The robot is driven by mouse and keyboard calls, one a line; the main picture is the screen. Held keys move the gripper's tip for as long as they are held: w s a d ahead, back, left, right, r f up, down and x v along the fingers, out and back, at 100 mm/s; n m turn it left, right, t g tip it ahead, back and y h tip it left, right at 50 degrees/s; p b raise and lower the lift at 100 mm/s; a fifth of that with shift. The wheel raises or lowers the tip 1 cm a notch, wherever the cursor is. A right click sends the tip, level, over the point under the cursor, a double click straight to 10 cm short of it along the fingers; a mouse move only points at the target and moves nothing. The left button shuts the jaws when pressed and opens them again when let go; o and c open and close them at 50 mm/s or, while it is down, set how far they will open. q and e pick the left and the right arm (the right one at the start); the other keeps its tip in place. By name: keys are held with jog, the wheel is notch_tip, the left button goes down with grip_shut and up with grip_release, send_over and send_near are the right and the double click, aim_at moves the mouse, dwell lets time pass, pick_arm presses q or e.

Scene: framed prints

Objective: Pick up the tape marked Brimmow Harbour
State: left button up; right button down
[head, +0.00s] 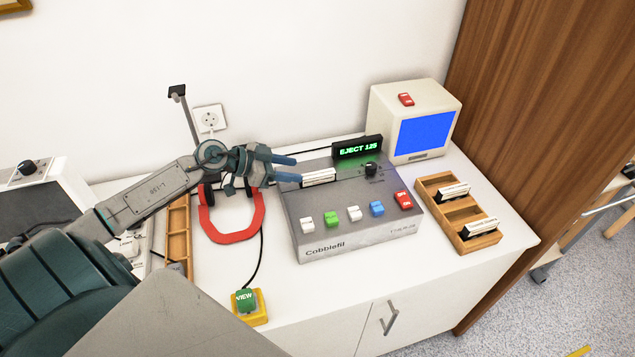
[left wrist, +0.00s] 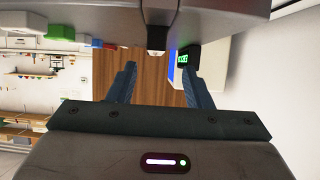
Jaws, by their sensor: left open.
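A tape with a white label (head: 318,177) stands partly out of the top of the grey Cobblefil machine (head: 340,242). Two more tapes, an upper one (head: 454,190) and a lower one (head: 480,226), sit in the wooden rack (head: 429,199) on the right. Their labels are too small to read, so I cannot tell which is Brimmow Harbour. My left gripper (head: 291,168) is open and empty, its blue fingers just left of and above the tape in the machine. In the left wrist view its fingers (left wrist: 160,84) are apart with nothing between them. My right gripper is not in view.
The lit display (head: 358,148) reads EJECT with a number. A cream monitor (head: 412,110) stands behind. Coloured buttons line the machine's front. A red horseshoe-shaped piece (head: 233,236) and a yellow box with a green VIEW button (head: 246,300) lie left. The cabinet front is clear.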

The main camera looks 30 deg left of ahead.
aim_at(315, 174)
pick_arm(q)
jog(key=x, duration=0.2)
jog(key=shift+w+f, duration=0.15)
jog(key=shift+w, duration=0.15)
jog(key=shift+w+d+f, duration=0.1)
jog(key=shift+w+d, duration=0.1)
jog(key=shift+d, duration=0.25)
jog(key=shift+d+p+x, duration=0.25)
jog(key=shift+p+x, duration=0.4)
jog(key=shift+x, duration=1.75)
jog(key=shift+s, duration=0.2)
jog(key=shift+c, duration=0.4)
grip_shut()
